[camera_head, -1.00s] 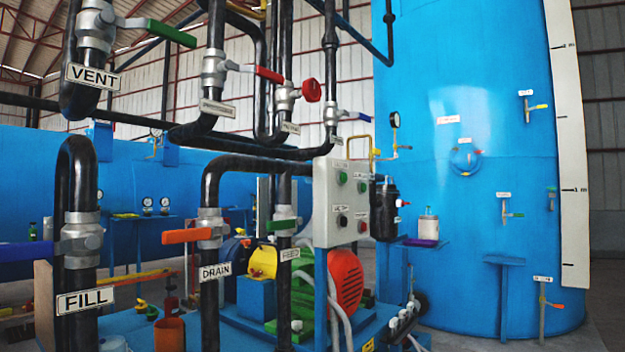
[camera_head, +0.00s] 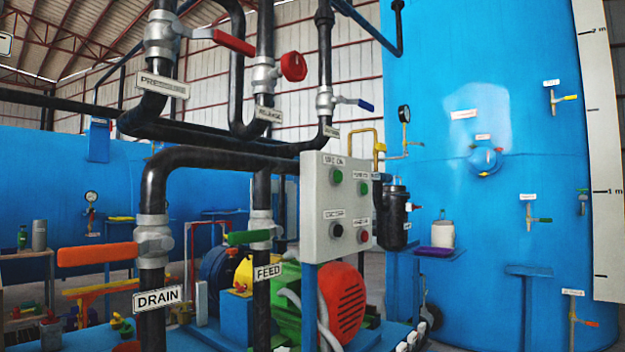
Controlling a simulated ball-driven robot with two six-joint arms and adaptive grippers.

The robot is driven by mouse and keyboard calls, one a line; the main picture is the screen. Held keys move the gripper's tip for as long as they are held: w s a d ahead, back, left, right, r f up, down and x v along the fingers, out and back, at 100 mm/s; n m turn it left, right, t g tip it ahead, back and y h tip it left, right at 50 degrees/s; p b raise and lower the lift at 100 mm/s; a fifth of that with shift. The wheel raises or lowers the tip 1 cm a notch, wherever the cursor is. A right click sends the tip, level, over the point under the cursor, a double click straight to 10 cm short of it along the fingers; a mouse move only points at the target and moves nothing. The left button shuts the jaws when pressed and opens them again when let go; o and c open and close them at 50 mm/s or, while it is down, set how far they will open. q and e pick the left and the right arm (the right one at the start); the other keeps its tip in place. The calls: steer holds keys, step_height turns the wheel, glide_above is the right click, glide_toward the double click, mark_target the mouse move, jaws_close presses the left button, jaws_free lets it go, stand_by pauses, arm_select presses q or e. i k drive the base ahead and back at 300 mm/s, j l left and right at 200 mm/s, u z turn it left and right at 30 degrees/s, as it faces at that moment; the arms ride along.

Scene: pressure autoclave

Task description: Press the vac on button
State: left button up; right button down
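A light grey control box (camera_head: 318,225) stands on a blue post right of the picture's middle. The vac on button (camera_head: 337,176) is a green button at the top left of its face, under a small label that appears to read VAC ON. A second green button (camera_head: 363,187) sits to its right. Below are a dark button (camera_head: 337,230) and a red button (camera_head: 363,236). The front of the box faces me at an angle, and nothing covers the buttons. Neither of my grippers is in view.
Black pipes with a DRAIN valve's orange handle (camera_head: 97,254) and a FEED valve's green handle (camera_head: 250,237) stand left of the box. A red-ended motor (camera_head: 346,302) is below it. A black filter (camera_head: 392,217) and a large blue tank (camera_head: 540,120) are to the right.

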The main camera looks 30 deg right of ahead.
mark_target(338, 176)
steer(key=i+l, duration=0.15)
steer(key=l, duration=0.2)
steer(key=i+l, duration=0.1)
steer(key=l, duration=0.2)
steer(key=i+l+u, duration=0.1)
steer(key=l, duration=0.25)
steer(key=i+l, duration=0.15)
steer(key=l, duration=0.2)
